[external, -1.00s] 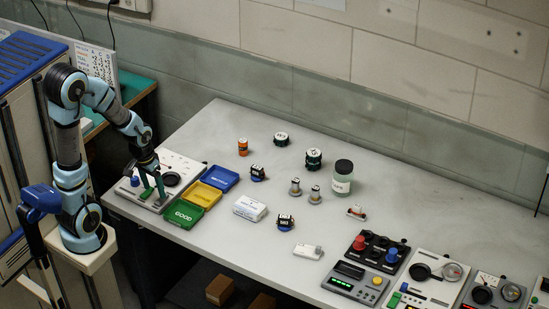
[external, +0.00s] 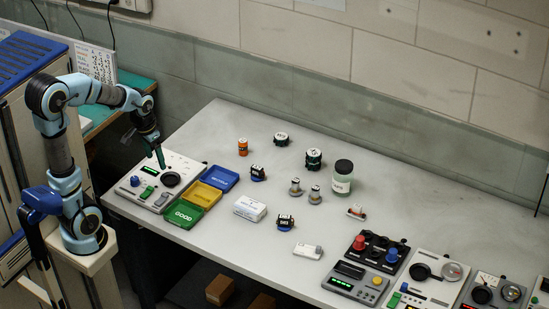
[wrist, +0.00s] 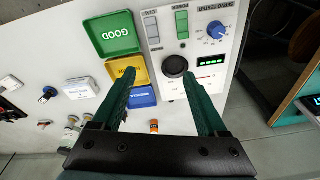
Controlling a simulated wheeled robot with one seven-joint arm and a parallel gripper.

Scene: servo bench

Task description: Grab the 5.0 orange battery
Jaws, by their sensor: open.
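The orange battery (external: 242,147) is a small orange cylinder with a dark top. It stands upright on the bench beyond the blue tray; its label is too small to read. It also shows at the lower middle of the wrist view (wrist: 154,127), between my spread fingers near the palm. My gripper (external: 160,160) is open and empty, with green fingers. It hangs above the white control panel (external: 186,163), to the left of the battery and apart from it. In the wrist view my gripper (wrist: 159,74) has its fingertips apart over the panel's black knob.
Green (external: 184,214), yellow (external: 203,194) and blue (external: 222,178) trays stand between the panel and the bench's middle. A jar (external: 342,177) stands further right.

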